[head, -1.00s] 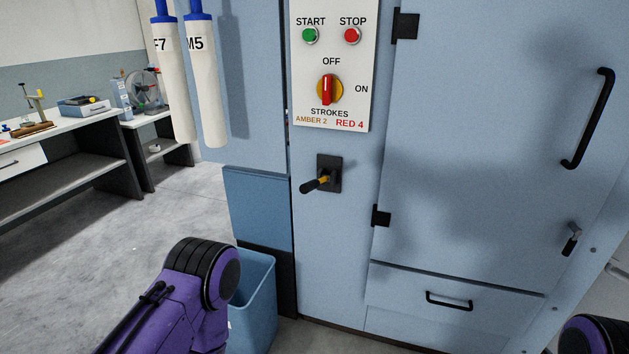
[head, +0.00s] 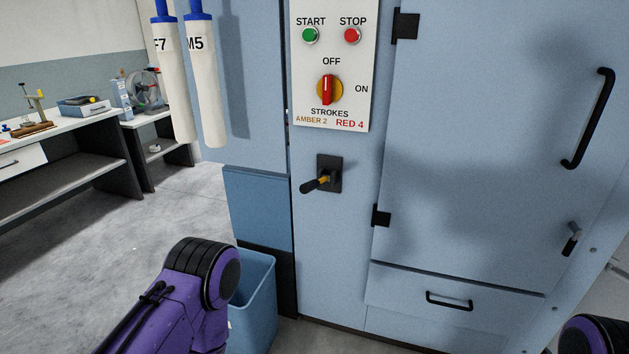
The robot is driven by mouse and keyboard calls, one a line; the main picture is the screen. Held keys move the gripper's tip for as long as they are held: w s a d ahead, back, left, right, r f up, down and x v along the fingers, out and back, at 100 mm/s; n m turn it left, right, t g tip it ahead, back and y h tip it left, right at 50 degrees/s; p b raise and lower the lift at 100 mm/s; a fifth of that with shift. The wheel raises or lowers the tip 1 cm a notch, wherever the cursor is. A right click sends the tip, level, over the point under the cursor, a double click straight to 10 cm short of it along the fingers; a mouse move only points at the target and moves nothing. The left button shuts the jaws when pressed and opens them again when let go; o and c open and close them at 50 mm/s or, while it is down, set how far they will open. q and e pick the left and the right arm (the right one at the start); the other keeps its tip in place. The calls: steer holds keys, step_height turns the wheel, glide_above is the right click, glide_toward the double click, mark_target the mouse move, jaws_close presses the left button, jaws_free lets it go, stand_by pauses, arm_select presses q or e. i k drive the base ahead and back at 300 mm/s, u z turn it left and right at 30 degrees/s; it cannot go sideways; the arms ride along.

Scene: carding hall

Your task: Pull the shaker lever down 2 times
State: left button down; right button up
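The shaker lever (head: 316,184) is a short lever with a black grip and a yellow shaft on a black plate, on the blue machine front below the control panel. Its grip points out to the left and slightly down. The white control panel (head: 330,107) has a green START button, a red STOP button and a red-and-yellow knob with its red bar upright, toward OFF. It reads "STROKES", "AMBER 2", "RED 4". Neither gripper is in view; only purple parts of my arms show at the bottom. Nothing touches the lever.
A blue bin (head: 256,298) stands on the floor by the machine, beside my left arm. Two white filter tubes (head: 206,95) hang at upper left. The cabinet door (head: 480,140) has a black handle (head: 590,118). A workbench (head: 62,150) stands far left; open floor lies between.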

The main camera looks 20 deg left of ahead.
mark_target(305, 187)
steer(key=u, duration=2.15)
steer(key=i, duration=1.25)
steer(key=z, duration=2.75)
